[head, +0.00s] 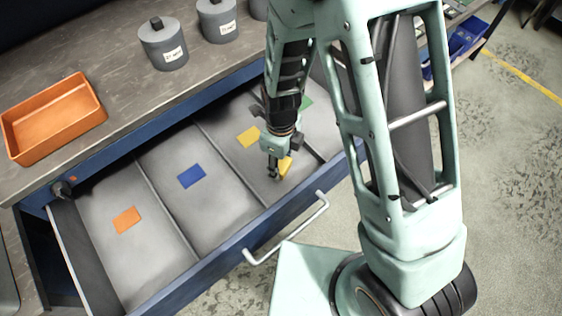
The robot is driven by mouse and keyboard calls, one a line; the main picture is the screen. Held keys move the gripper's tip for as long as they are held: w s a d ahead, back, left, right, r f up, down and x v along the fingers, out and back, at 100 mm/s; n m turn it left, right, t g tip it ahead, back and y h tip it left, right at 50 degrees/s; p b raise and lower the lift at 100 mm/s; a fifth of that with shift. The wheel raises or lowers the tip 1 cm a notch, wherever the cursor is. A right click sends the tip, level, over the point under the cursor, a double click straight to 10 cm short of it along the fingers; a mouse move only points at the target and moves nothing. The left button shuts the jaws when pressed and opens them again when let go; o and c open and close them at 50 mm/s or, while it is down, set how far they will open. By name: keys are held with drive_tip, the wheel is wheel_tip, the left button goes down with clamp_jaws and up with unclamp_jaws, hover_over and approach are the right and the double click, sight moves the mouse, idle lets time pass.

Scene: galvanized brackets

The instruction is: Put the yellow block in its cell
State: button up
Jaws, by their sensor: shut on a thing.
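The yellow block (286,165) is at the fingertips of my gripper (274,172), which is shut on it. The block is partly hidden by the fingers. Both appear over the front part of the cell with the yellow patch (248,137), right of the blue-patch cell. I cannot tell whether the block touches the drawer floor. The open drawer (165,294) has thin dividers between its cells. An orange patch (127,220), a blue patch (192,176) and a partly hidden green patch (306,102) mark other cells.
An orange tray (50,140) and grey lidded canisters (163,50) stand on the worktop behind the drawer. The drawer's front wall and handle (290,238) face the open floor. Blue bins (462,38) are at the upper right. The orange-patch and blue-patch cells hold no blocks.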

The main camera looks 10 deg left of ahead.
sight(281, 163)
drive_tip(key=shift+f, duration=0.15)
drive_tip(key=o, duration=1.4)
wheel_tip(281, 163, up, 12)
drive_tip(key=shift+r+p, duration=0.2)
drive_tip(key=shift+p, duration=0.15)
